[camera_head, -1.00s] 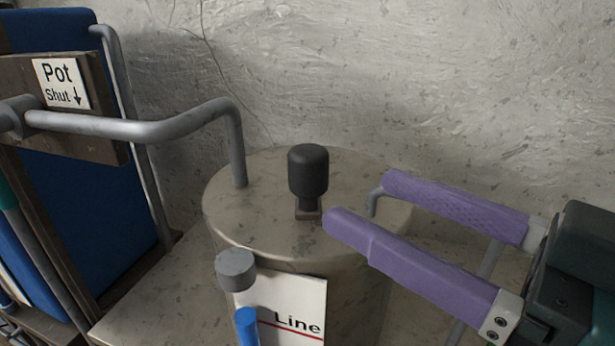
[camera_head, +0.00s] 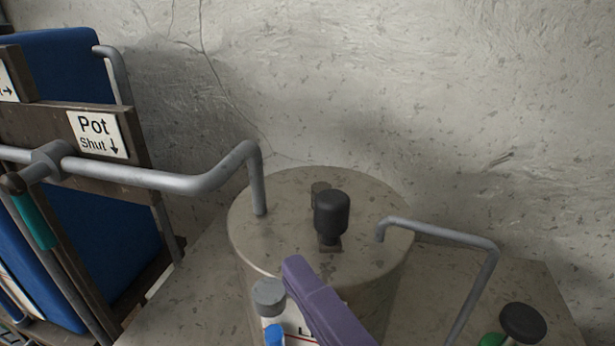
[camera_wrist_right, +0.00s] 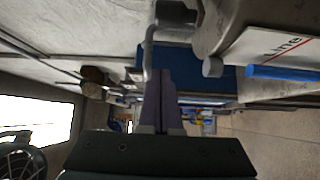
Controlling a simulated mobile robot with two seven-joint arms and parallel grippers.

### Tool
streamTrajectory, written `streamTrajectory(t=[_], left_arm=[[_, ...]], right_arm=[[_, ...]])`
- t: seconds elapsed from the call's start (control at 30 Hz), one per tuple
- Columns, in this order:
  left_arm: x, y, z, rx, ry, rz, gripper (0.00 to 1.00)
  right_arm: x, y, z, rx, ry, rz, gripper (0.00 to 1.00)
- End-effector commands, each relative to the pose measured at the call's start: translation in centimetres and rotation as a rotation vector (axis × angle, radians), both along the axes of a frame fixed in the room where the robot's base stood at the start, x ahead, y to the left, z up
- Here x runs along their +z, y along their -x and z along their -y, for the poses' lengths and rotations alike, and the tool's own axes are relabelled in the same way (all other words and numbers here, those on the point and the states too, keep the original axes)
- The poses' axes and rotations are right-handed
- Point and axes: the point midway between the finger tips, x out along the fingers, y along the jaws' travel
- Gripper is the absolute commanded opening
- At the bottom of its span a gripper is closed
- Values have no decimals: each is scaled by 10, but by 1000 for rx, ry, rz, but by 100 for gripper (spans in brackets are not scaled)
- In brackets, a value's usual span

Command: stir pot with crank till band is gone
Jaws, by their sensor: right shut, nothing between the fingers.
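The pot (camera_head: 285,195) is a stained beige cylinder with a flat lid. A black upright knob on a small bracket, seemingly the crank (camera_head: 332,213), stands on the lid; a dark knob also shows at the top of the right wrist view (camera_wrist_right: 178,12). My right gripper (camera_head: 296,264) has purple fingers, shut and empty, in front of the pot below the crank and apart from it. The fingers also show closed together in the right wrist view (camera_wrist_right: 161,74). They partly cover the "Line" label (camera_head: 300,318). No band can be made out. My left gripper is out of view.
A grey pipe (camera_head: 180,181) enters the lid from the left, and another bent pipe (camera_head: 450,235) reaches over it from the right. A grey-capped gauge (camera_head: 269,292) with blue in it stands in front. A "Pot Shut" sign (camera_head: 97,134) hangs left. A black knob (camera_head: 522,322) is at lower right.

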Motion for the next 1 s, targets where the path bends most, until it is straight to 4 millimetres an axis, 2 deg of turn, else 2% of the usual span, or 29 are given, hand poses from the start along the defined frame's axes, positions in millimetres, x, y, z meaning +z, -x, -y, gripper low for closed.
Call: streamTrajectory(t=[0.1,0.33,0.4,0.6,1.0], left_arm=[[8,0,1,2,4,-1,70],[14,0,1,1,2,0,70],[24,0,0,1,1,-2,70],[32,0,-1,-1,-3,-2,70],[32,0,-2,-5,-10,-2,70]], right_arm=[[5,-25,-13,-1,-5,2,0],[4,-67,-35,0,-5,-1,0],[4,-66,-19,-1,4,-3,0],[1,-68,2,-1,-2,-3,0],[-1,-69,7,-1,-4,-3,0]])
